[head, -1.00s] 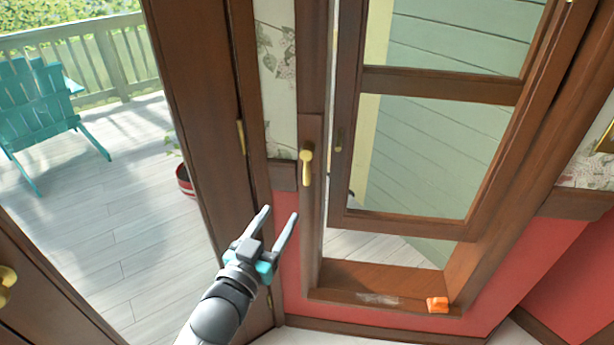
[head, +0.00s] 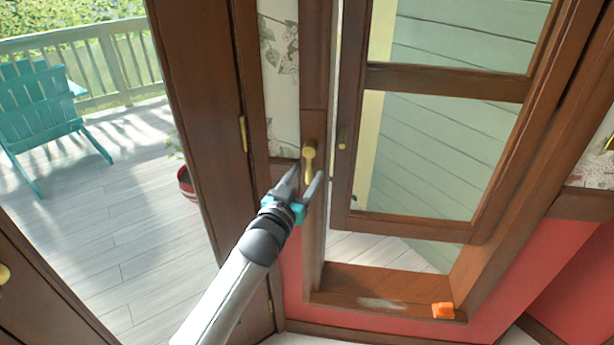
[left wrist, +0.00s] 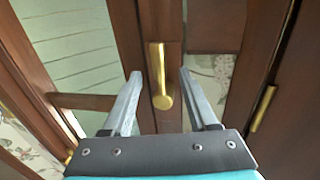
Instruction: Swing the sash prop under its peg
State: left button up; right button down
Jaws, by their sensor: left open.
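A brass lever (head: 309,152), which looks like the sash prop, hangs from the brown window post. It also shows in the left wrist view (left wrist: 157,60), hanging down with a rounded end between the finger lines. My left gripper (head: 308,174) is open, its fingertips just below and around the lever's lower end in the head view. In the left wrist view its two fingers (left wrist: 161,76) lie one on each side of the lever, with gaps; I cannot tell the remaining depth. The window sash (head: 417,80) stands to the right. I cannot make out a peg. My right gripper is not in view.
An orange object (head: 443,310) lies on the wooden sill (head: 350,285). An open doorway to a deck (head: 120,200) is at left, with a brass hinge (head: 243,134) on its frame.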

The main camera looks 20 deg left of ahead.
pick_arm(q)
jog(key=shift+w, duration=0.9)
jog(key=shift+c, duration=0.2)
grip_shut()
dwell(0.7)
